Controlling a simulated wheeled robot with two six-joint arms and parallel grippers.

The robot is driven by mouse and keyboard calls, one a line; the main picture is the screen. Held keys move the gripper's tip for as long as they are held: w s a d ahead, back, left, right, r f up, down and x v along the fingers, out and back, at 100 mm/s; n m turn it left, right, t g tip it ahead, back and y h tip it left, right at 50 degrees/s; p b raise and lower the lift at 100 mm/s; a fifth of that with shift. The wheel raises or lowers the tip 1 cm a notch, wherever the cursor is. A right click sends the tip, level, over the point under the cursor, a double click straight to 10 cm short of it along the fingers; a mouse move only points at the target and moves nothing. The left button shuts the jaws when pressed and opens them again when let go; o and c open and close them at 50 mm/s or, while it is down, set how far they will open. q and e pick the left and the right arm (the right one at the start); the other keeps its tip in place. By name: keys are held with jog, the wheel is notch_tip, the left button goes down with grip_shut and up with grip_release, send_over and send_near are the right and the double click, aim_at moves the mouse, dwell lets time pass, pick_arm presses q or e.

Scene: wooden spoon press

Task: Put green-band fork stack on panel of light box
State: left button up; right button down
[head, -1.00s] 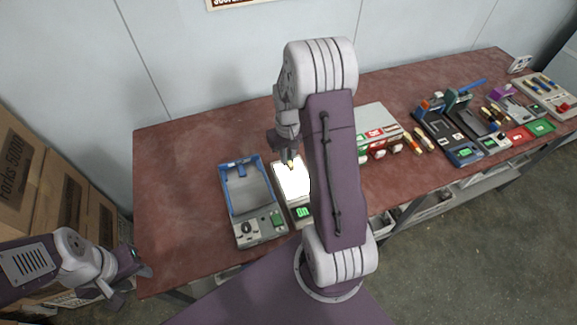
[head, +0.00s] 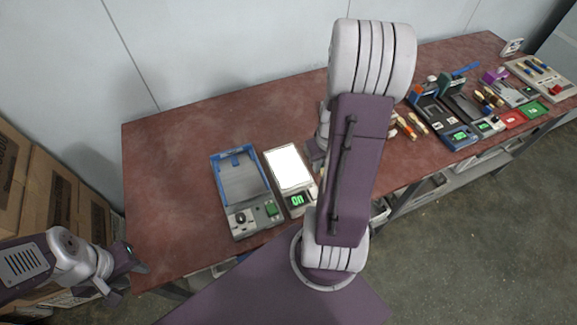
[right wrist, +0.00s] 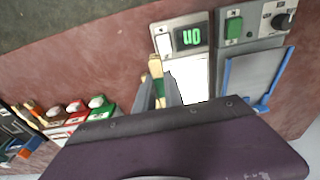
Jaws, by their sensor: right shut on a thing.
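The light box has a glowing white panel (head: 288,167) and a green "ON" display (head: 297,199); the panel also shows in the right wrist view (right wrist: 190,78). My right gripper (right wrist: 158,92) is shut on a narrow pale wooden stack (right wrist: 155,66), just beside the panel's edge in the right wrist view. My left gripper (head: 122,275) is open and empty at the table's left front corner.
A blue-and-grey tray device (head: 240,184) stands left of the light box. Loose wooden pieces (head: 412,125) and more devices (head: 460,137) fill the table's right. The table's left part is clear.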

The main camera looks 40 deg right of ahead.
jog(key=p, duration=0.2)
send_over(290, 171)
notch_tip(290, 171, down, 6)
jog(key=shift+f, duration=0.25)
notch_tip(290, 171, down, 3)
jog(key=shift+s+f+b, duration=0.15)
jog(key=shift+f+b, duration=0.05)
jog(key=shift+b, duration=0.1)
jog(key=shift+f, duration=0.35)
jog(key=shift+f, duration=0.2)
jog(key=c, duration=1.4)
grip_release()
jog(key=shift+c, duration=0.2)
jog(key=shift+r, duration=0.15)
